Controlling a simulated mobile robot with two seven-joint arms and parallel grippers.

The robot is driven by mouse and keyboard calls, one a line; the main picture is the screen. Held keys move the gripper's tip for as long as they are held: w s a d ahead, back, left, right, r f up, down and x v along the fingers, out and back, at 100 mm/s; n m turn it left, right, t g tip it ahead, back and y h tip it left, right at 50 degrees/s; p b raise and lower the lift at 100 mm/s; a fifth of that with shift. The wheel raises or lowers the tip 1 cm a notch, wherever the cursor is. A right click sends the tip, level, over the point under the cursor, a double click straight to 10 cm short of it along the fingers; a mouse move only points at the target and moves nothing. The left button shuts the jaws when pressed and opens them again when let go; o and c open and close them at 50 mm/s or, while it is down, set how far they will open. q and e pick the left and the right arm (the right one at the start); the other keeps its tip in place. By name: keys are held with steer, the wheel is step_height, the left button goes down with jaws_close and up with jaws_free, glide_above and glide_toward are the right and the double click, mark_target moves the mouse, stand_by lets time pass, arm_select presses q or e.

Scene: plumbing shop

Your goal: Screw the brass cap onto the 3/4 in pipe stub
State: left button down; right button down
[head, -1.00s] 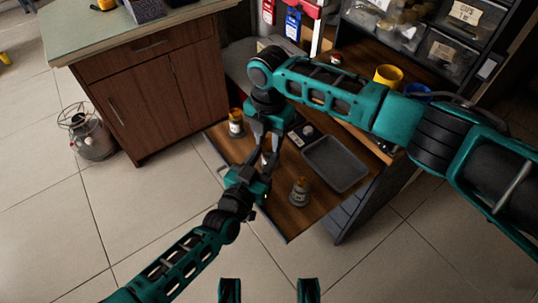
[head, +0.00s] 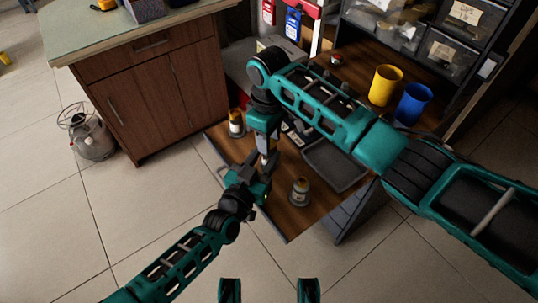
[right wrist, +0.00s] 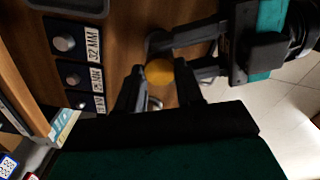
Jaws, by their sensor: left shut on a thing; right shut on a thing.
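The brass cap (right wrist: 160,72) shows from above as a round golden disc between my right gripper's fingertips in the right wrist view. My right gripper (head: 268,158) is shut on it, pointing down over the wooden board. My left gripper (head: 261,176) comes in from the lower left and meets the right one just below. Its dark fingers (right wrist: 172,55) reach in from the right in the right wrist view, close around the piece under the cap. That piece, apparently the pipe stub, is mostly hidden. I cannot tell how far the cap sits on it.
A grey tray (head: 340,178) lies right. Size-marked holders (right wrist: 72,45) lie beside. Yellow (head: 386,85) and blue (head: 413,103) cups stand behind.

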steer(key=shift+m, duration=0.5)
steer(key=c, duration=0.7)
jaws_free()
steer(key=shift+r, duration=2.25)
